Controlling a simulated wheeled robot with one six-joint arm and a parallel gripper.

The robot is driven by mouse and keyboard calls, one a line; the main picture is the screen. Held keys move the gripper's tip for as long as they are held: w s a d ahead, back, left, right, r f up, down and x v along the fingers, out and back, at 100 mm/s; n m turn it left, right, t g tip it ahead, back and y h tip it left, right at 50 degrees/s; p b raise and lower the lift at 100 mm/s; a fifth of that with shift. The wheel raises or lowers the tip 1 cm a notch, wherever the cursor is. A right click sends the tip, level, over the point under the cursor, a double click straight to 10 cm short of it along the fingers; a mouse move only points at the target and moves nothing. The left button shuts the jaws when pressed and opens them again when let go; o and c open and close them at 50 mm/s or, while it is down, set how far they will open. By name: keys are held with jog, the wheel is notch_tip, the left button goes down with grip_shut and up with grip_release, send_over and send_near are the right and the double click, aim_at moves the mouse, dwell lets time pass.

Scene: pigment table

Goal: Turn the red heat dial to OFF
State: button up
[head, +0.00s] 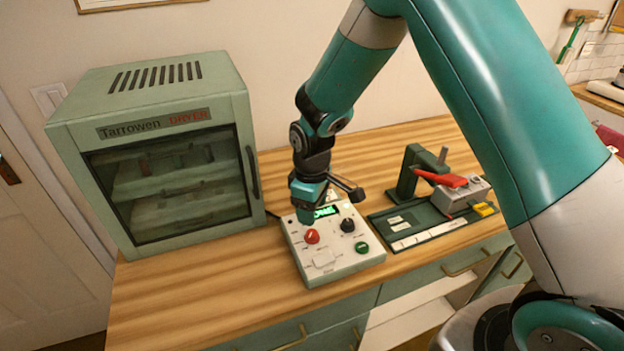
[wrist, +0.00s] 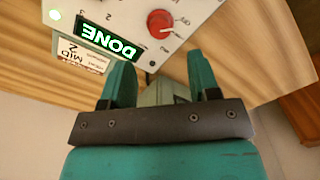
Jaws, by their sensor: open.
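The red heat dial (head: 312,236) sits on the left part of the white control box (head: 347,264), which stands on the wooden counter. The dial also shows in the wrist view (wrist: 160,22), with a pale pointer line on it; its label words are too small to read. My gripper (head: 318,212) is above the back of the box, near the dial but apart from it. In the wrist view my gripper (wrist: 162,85) shows two teal fingers spread with nothing between them. A green display (wrist: 108,41) on the box reads DONE. A tag beside it reads MID 2.
A black dial (head: 347,225) and a green dial (head: 362,247) are on the same box. A green dryer (head: 160,235) stands at left. A green press with a red lever (head: 440,177) stands at right on a dark tray. The counter front left is clear.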

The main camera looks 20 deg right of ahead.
notch_tip(320, 180, up, 10)
jog(key=b, duration=0.1)
dwell(0.4)
jog(key=s+a+r+y, duration=0.1)
jog(key=s+r, duration=0.2)
jog(key=s, duration=0.5)
jog(key=s+a+r+m+y, duration=0.1)
jog(key=s+r, duration=0.3)
jog(key=s, duration=0.4)
jog(key=s+a+r+m+y, duration=0.1)
jog(key=s+a+r+y, duration=0.1)
jog(key=s, duration=0.6)
jog(key=shift+s+a+r, duration=0.25)
jog(key=shift+a+r, duration=0.1)
jog(key=shift+r, duration=0.3)
